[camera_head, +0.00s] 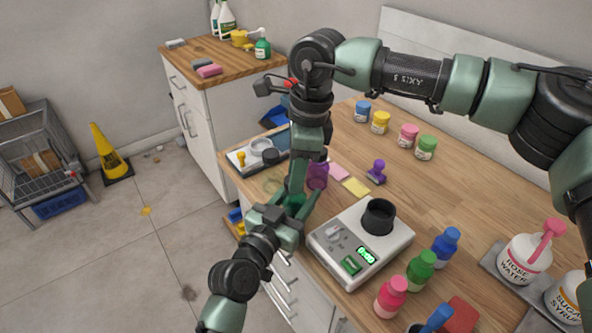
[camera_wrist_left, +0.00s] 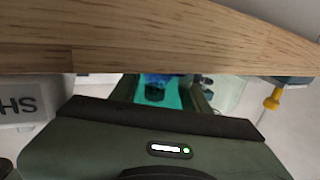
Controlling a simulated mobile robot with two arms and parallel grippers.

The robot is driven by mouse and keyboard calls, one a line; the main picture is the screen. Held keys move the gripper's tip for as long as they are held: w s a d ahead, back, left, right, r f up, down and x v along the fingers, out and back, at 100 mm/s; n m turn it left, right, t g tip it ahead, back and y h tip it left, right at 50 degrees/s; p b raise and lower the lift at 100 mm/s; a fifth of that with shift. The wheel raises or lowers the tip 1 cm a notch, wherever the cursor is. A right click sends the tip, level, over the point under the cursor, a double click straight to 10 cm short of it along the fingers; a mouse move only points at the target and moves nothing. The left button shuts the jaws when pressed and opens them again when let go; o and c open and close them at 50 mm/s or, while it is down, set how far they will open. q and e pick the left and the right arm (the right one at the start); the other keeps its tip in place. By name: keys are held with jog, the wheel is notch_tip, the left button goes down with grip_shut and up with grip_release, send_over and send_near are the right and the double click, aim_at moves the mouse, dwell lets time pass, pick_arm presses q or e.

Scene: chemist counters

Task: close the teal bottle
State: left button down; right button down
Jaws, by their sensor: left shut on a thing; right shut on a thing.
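The teal bottle (camera_head: 294,200) is mostly hidden between my left gripper's fingers, at the counter's front edge. My left gripper (camera_head: 289,208) is shut on it. In the left wrist view the teal bottle (camera_wrist_left: 173,96) shows between the fingers, with a dark round shape and a blue patch on it. My right gripper (camera_head: 298,178) points down from above, with its fingertips right over the teal bottle. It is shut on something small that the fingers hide. I cannot tell whether a cap sits on the bottle's mouth.
A white scale (camera_head: 335,262) with a black cup (camera_head: 378,217) stands right of the grippers. A purple bottle (camera_head: 318,175) is close behind them. Blue (camera_head: 446,246), green (camera_head: 421,270) and pink (camera_head: 391,297) bottles stand at the front right. Lidded jars (camera_head: 409,135) line the back.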

jog(key=m, duration=0.5)
jog(key=shift+s+m+t, duration=0.15)
jog(key=shift+m+t, duration=0.25)
jog(key=m, duration=0.5)
jog(key=shift+a+m+t+h, duration=0.15)
jog(key=shift+m+t+h, duration=0.15)
jog(key=m, duration=0.5)
jog(key=shift+a+m+h, duration=0.1)
jog(key=shift+m+h, duration=0.3)
jog(key=m+h, duration=0.1)
jog(key=m, duration=0.5)
jog(key=shift+a, duration=0.15)
jog(key=m, duration=0.4)
jog(key=shift+m+h, duration=0.3)
jog(key=m+g, duration=0.1)
jog(key=m, duration=0.3)
jog(key=shift+m, duration=0.4)
jog(key=m, duration=0.7)
jog(key=shift+w+g, duration=0.25)
jog(key=shift+g, duration=0.15)
